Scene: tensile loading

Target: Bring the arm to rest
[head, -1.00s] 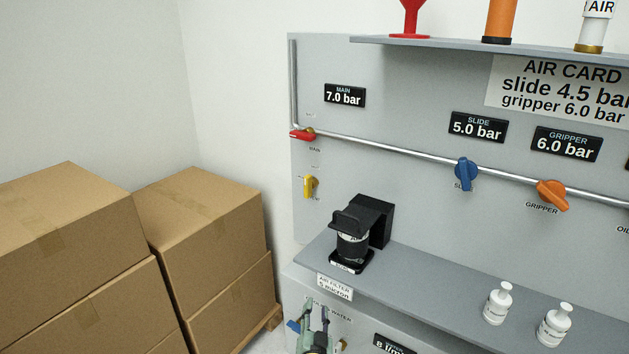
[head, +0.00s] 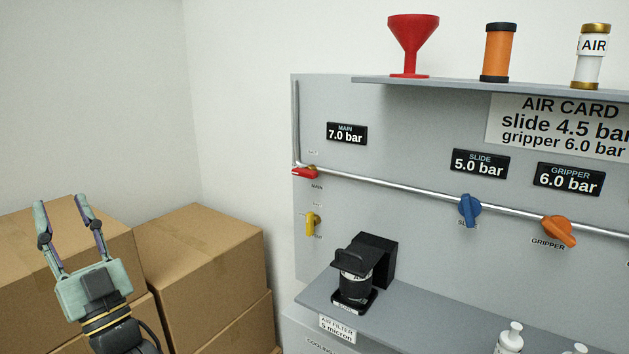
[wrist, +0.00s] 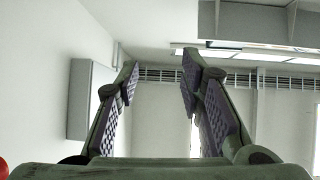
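My gripper (head: 65,210) is raised at the left of the head view, in front of the cardboard boxes, with its fingers pointing up. Its two fingers stand apart with nothing between them. In the wrist view my gripper (wrist: 158,75) also shows an empty gap between the padded fingers, with the far wall and the ceiling beyond. It touches nothing that I can see. Most of my arm is below the picture.
Stacked cardboard boxes (head: 205,250) stand at the left. The grey air panel (head: 400,155) at the right carries the red main handle, yellow valve, blue slide knob (head: 469,210) and orange gripper knob (head: 558,231). A black filter unit (head: 358,275) and white bottles (head: 510,338) sit on its lower shelf.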

